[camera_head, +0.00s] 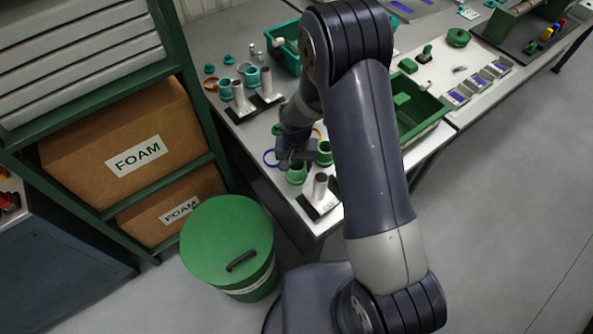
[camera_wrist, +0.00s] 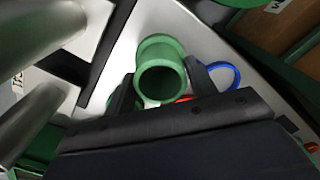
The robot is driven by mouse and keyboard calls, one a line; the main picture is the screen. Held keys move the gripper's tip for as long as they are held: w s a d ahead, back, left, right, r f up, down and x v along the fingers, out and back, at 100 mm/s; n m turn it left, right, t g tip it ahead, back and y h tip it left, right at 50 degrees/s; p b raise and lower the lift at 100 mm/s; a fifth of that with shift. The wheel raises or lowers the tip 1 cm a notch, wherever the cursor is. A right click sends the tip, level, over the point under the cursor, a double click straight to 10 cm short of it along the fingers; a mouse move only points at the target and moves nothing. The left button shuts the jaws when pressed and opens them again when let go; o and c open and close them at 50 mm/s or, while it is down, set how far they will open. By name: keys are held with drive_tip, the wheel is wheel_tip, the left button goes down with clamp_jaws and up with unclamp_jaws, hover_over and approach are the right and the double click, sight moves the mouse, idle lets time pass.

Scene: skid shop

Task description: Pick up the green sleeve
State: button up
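A green sleeve (camera_wrist: 160,68), a short flanged tube, stands on the grey table in the wrist view. My gripper (camera_wrist: 161,88) is open, with one dark finger on each side of the sleeve. I cannot tell whether the fingers touch it. In the head view, a green sleeve (camera_head: 296,174) shows just below my gripper (camera_head: 296,160), near the table's front corner. Another green sleeve (camera_head: 325,156) stands to its right, partly hidden by my arm.
A blue ring (camera_wrist: 229,76) lies right of the sleeve. A dark stand with grey posts (camera_head: 320,188) is close by. Teal sleeves (camera_head: 252,77) and a second post stand (camera_head: 241,99) are farther back. A green lidded bin (camera_head: 228,240) stands beside the table.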

drive_tip(key=c, duration=0.5)
